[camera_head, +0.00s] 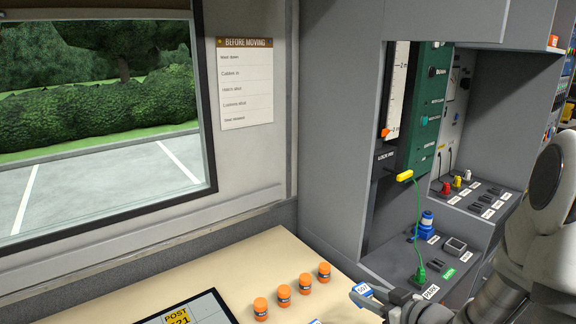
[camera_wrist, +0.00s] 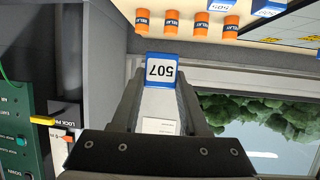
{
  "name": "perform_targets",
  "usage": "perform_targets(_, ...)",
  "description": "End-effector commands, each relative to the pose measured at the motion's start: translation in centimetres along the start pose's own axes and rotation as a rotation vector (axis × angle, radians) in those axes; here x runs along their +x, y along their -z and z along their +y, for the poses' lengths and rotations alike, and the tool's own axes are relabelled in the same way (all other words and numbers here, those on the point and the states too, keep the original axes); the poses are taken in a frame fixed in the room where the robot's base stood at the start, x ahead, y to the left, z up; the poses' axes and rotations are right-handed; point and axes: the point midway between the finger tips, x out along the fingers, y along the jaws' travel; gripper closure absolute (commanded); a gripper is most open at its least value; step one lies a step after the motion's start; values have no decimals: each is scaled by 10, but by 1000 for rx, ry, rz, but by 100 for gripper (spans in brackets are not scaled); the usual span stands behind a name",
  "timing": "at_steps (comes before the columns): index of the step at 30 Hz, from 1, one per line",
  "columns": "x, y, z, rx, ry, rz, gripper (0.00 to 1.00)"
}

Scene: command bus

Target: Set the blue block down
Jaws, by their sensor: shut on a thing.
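The blue block (camera_head: 361,289) has a white label reading 507. It shows upside down between my fingertips in the wrist view (camera_wrist: 161,58). My gripper (camera_head: 372,297) is shut on it, near the right edge of the cream table (camera_head: 262,240) in the head view. I cannot tell how far the block is above the table top. My gripper also shows in the wrist view (camera_wrist: 160,80), with a finger on each side of the block.
Several orange relay cans (camera_head: 284,292) stand in a row on the table. Other blue-and-white blocks (camera_wrist: 221,5) lie beyond them in the wrist view. A dark-framed board (camera_head: 190,312) lies at front left. A grey console (camera_head: 410,262) with a green cable stands right. Bare table lies behind the cans.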

Motion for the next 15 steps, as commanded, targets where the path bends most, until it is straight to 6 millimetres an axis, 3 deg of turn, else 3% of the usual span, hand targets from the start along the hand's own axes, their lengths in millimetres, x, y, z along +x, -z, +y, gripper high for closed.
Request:
perform_targets(6, 30, 20, 1, 51, -118, -2, 100)
perform_targets(15, 59, 28, 0, 123, -293, -3, 100)
